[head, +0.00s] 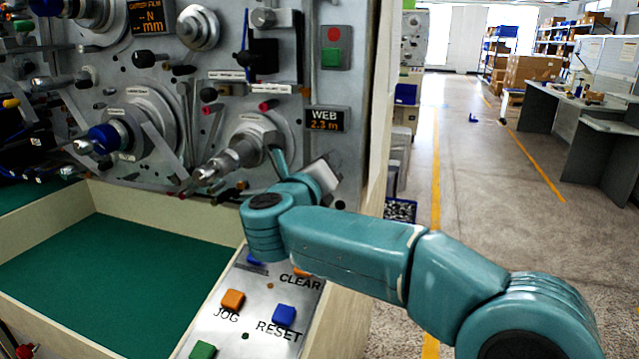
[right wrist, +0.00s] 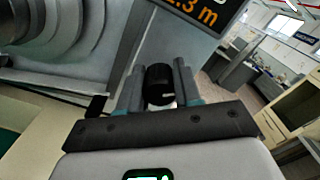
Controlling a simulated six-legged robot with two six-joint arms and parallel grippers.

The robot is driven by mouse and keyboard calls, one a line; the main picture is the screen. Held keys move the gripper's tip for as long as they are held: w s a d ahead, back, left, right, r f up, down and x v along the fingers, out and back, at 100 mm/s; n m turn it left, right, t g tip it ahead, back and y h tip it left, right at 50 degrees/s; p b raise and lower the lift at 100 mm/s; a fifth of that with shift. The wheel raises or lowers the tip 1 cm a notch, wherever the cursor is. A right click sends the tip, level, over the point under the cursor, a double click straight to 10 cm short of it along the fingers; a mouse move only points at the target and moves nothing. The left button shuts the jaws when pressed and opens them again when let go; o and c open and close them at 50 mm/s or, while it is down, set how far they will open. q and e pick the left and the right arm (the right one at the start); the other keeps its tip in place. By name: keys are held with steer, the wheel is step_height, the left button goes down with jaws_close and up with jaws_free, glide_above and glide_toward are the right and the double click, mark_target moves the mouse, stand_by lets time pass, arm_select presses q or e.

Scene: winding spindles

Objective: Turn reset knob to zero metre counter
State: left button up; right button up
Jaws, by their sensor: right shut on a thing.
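The metre counter display (head: 326,119) is on the grey machine panel, in the head view, and reads "WEB 2.3 m" in orange. Its lower edge with "2.3 m" also shows at the top of the right wrist view (right wrist: 196,14). The black reset knob (right wrist: 159,87) with a pale index mark is below the display. My right gripper (right wrist: 160,80) is shut on the knob, one finger on each side. In the head view my right wrist and gripper body (head: 322,177) hide the knob. My left gripper is not in view.
A sloped button panel (head: 258,290) with JOG, RESET and CLEAR labels lies below my right arm. Spindles (head: 235,155) stick out of the machine to the left of the gripper. A green-lined tray (head: 110,265) is at lower left.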

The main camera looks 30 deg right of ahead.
steer(key=m+b, duration=0.2)
steer(key=b, duration=0.1)
steer(key=f+m+b, duration=0.1)
steer(key=m+b, duration=0.2)
steer(key=shift+r+m+b, duration=0.1)
steer(key=shift+m+b, duration=0.4)
steer(key=shift+r+m, duration=0.15)
steer(key=shift+m, duration=0.25)
steer(key=shift+r, duration=0.1)
